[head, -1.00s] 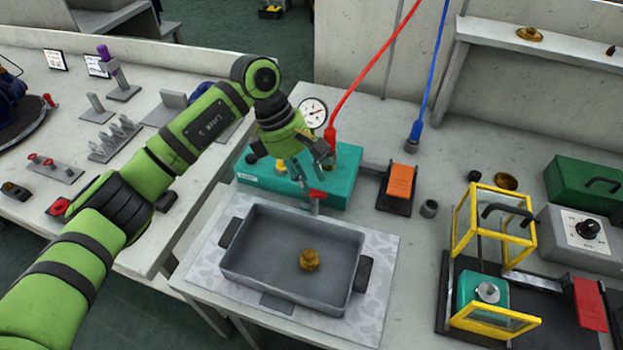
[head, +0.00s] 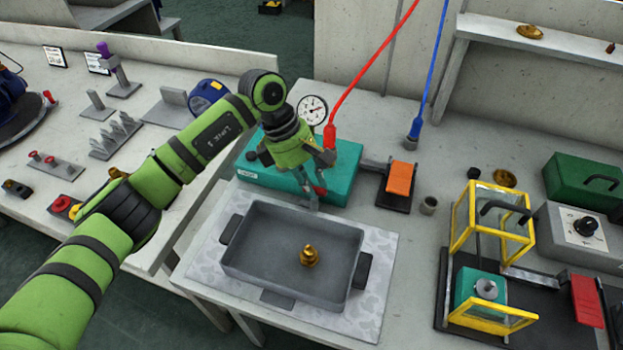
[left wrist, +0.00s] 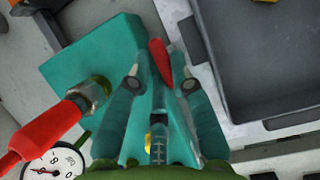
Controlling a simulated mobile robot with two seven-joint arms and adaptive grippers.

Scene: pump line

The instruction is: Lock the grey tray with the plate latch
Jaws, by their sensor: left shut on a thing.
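The grey tray (head: 240,265) sits on a mottled pale plate (head: 375,300) at the table's front. A brass fitting (head: 309,257) stands inside it. Whether the latch bears on the tray rim cannot be told. My right gripper is not in view.
A teal box (head: 340,170) stands just behind the gripper, with a gauge (head: 312,110) and a red hose connector (head: 330,135) close by. An orange pedal (head: 400,178) and a yellow-framed case (head: 458,225) stand to the right. Some table right of the plate is clear.

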